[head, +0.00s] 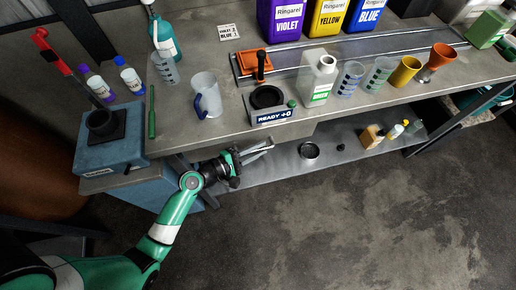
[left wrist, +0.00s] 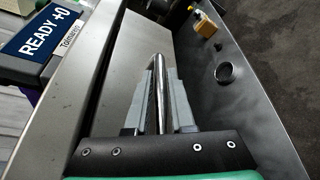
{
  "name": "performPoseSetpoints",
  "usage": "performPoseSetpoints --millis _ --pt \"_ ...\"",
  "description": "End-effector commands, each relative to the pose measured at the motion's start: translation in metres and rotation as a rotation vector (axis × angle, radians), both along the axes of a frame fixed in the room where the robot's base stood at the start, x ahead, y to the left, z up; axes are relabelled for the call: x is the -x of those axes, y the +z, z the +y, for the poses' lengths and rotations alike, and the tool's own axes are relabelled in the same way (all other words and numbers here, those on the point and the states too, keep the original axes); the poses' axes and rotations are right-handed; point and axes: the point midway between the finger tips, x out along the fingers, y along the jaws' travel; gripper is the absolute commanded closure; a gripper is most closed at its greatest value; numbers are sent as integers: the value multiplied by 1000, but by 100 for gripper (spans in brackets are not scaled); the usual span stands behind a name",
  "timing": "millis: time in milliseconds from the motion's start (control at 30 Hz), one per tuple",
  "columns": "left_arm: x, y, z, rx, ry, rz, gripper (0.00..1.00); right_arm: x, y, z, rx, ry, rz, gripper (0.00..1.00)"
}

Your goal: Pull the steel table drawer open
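The steel table drawer (left wrist: 125,62) has a plain grey front under the tabletop edge in the left wrist view. A shiny bar handle (left wrist: 157,88) stands out from it. My left gripper (left wrist: 160,85) has one finger on each side of this bar. Whether the fingers press on it is too close to tell. In the head view my left gripper (head: 265,147) is below the table's front edge, under the READY sign, and partly hides the handle. The drawer looks shut against the table. My right gripper is not in view.
The tabletop (head: 210,125) holds several cups, a white jug (head: 319,80) and a blue box (head: 108,148). Below, a grey shelf (head: 285,165) carries a dark ring (head: 309,151) and small bottles. The floor (head: 370,210) in front is clear.

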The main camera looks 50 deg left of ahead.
Motion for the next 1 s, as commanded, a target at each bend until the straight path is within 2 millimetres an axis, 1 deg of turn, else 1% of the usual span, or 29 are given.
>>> performPoseSetpoints --millis 33,100,1000 --pt "0 0 0 0 0 0 89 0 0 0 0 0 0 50" --pt "0 0 0 0 0 0 100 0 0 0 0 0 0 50" --pt "0 0 0 0 0 0 100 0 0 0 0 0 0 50"
